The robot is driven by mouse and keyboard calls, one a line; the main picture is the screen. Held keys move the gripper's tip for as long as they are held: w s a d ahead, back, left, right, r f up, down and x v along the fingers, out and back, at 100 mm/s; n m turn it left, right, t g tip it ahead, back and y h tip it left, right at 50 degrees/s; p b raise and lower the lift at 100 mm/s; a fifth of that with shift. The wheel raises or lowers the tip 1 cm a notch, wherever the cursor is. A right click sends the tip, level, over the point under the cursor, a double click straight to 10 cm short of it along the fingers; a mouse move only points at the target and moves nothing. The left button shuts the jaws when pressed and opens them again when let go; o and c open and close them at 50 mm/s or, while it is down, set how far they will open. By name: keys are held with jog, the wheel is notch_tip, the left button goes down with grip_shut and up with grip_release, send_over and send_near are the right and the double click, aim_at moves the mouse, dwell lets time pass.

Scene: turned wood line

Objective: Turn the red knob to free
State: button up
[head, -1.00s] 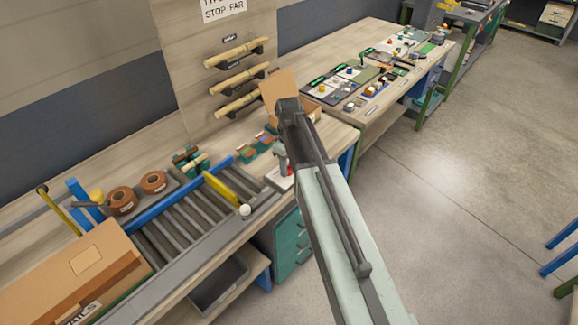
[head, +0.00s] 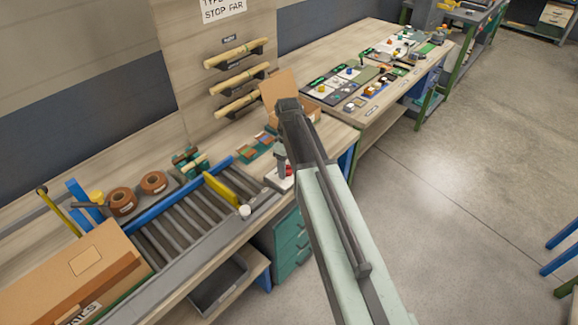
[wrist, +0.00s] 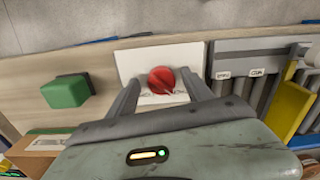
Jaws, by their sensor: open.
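The red knob (wrist: 161,80) is round and sits on a white plate (wrist: 187,58) in the upper middle of the wrist view. My gripper (wrist: 159,84) is open, with one finger to each side of the knob and a gap that I can see around it. I cannot tell how high the fingertips are over the plate. In the head view my gripper (head: 281,152) points down at the white plate (head: 272,179) at the bench end, and the knob is mostly hidden behind my arm. No label for free is readable.
A green block (wrist: 66,92) stands left of the plate in the wrist view. A roller conveyor with a yellow bar (wrist: 289,110) lies to the right. In the head view a cardboard box (head: 75,270) is at the front left, and open floor (head: 470,220) lies right.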

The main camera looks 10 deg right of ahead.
aim_at(288, 166)
notch_tip(288, 166, up, 8)
jog(key=p, duration=0.8)
jog(key=shift+f, duration=0.1)
jog(key=shift+f, duration=0.1)
jog(key=s+f+m+b, duration=0.2)
jog(key=s+m, duration=0.6)
jog(key=s, duration=0.7)
jog(key=shift+m, duration=0.3)
